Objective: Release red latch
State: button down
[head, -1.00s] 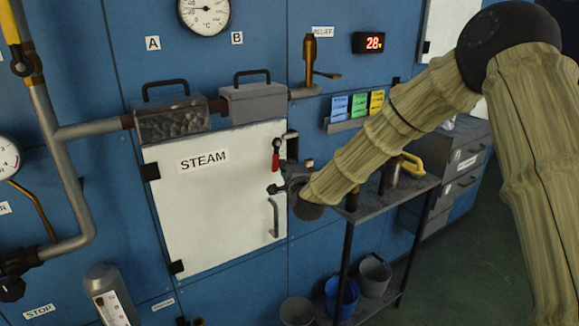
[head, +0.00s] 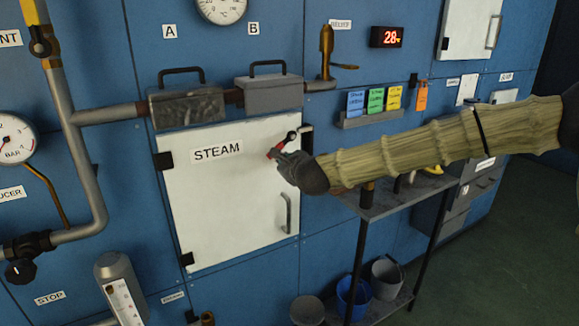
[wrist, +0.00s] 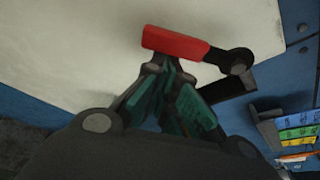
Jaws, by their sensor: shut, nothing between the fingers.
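The red latch (head: 274,153) is at the upper right of the white STEAM door (head: 225,205). Its red handle slants down and left from a dark pivot. In the wrist view the red handle (wrist: 175,43) lies just beyond my fingertips, with the black pivot to its right. My gripper (wrist: 165,70) is shut with nothing between its green-padded fingers. The fingertips are at the handle's lower edge, touching or nearly so. In the head view my gripper (head: 282,160) partly hides the latch.
A grey door handle (head: 287,213) is below the latch. A shelf (head: 395,203) with buckets beneath stands to the right. Grey boxes (head: 273,97) and pipework run above the door. A card rack (head: 371,118) is at the upper right.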

jog(key=shift+s+a+r+m+g+y+b, duration=0.35)
jog(key=shift+r+m, duration=0.2)
jog(key=shift+m, duration=0.3)
jog(key=shift+s+a+r+m+g+y+b, duration=0.1)
jog(key=shift+a+r+m+g+y+b, duration=0.15)
jog(key=shift+a+r+m+y, duration=0.45)
jog(key=shift+s+a+r+m+g+y+b, duration=0.15)
jog(key=shift+s+r+m+g+b, duration=0.25)
jog(key=shift+m, duration=0.55)
jog(key=shift+w+r, duration=0.1)
jog(key=shift+w, duration=0.05)
